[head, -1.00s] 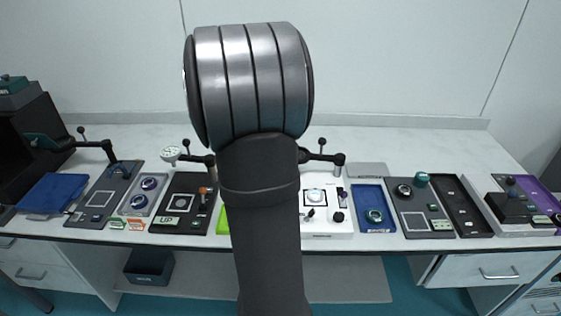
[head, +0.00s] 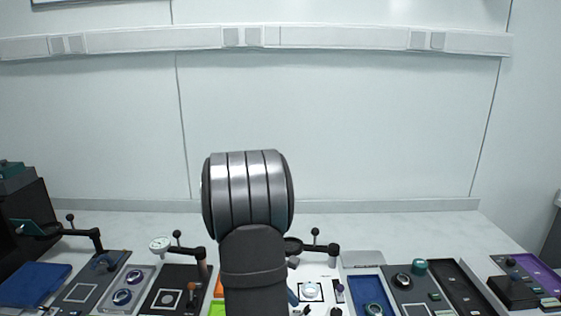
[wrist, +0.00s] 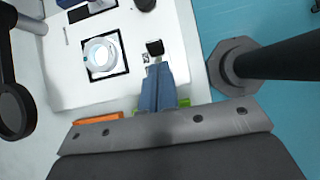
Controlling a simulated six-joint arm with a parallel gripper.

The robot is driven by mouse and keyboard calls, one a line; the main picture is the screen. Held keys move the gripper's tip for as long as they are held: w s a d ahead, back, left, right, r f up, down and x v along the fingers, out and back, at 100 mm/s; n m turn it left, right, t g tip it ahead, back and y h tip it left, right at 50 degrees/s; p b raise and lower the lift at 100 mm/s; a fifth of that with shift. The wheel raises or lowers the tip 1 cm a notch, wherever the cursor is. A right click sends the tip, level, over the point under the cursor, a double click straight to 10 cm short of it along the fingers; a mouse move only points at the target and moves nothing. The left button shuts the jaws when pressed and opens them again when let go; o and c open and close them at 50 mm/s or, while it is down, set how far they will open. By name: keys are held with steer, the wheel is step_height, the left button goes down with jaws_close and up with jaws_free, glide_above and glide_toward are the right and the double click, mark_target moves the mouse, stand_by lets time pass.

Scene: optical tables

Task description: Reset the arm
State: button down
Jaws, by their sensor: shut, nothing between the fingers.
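My gripper (wrist: 160,85) shows in the wrist view as two blue fingers pressed together with nothing between them. It is above the front part of a white plate (wrist: 75,85), near a small black knob (wrist: 155,48). I cannot tell the height or whether it touches. In the head view my arm rises in the middle, its silver-banded joint up against the wall behind. The arm hides part of the bench, and my gripper is mostly hidden behind it.
The white plate also shows in the head view (head: 322,272), with a round lens (head: 311,290). Dark plates and trays line the bench (head: 390,230) on both sides. Black swing arms (head: 318,247) stand up nearby.

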steer(key=shift+s+a+f+g+h, duration=0.15)
steer(key=shift+f+g+h, duration=0.15)
steer(key=shift+f+h, duration=0.4)
steer(key=f+h, duration=0.2)
steer(key=shift+a+h, duration=0.3)
steer(key=shift+a, duration=0.05)
steer(key=shift+a+f+h, duration=0.4)
steer(key=shift+f+h, duration=0.05)
steer(key=shift+h, duration=0.55)
steer(key=shift+w+a+f+t+h, duration=0.2)
steer(key=shift+a+h, duration=0.1)
steer(key=shift+h, duration=0.15)
steer(key=shift+w+a+f+t+h, duration=0.1)
steer(key=shift+a+f+t+h, duration=0.15)
steer(key=shift+h, duration=0.2)
steer(key=shift+a, duration=0.35)
